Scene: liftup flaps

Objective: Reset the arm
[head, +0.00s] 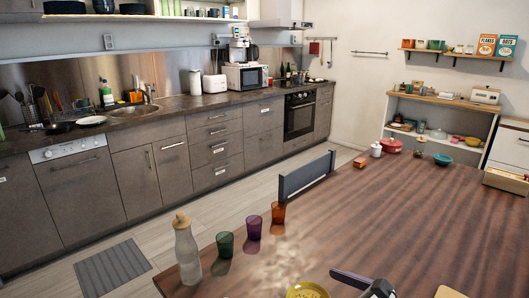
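Neither of my grippers can be made out in the head view. A dark, angular piece (378,288) with a bar running to its upper left shows at the bottom edge, right of centre. It is cut off by the frame, and I cannot tell what it is. No arm comes in from the left side. The task names no other object.
A brown wooden table (400,225) fills the lower right. On it stand a capped bottle (187,250), green (225,245), purple (253,227) and orange (278,212) glasses, and a yellow dish (307,290). A chair (306,175) stands at the far edge. Kitchen cabinets (85,190) line the wall.

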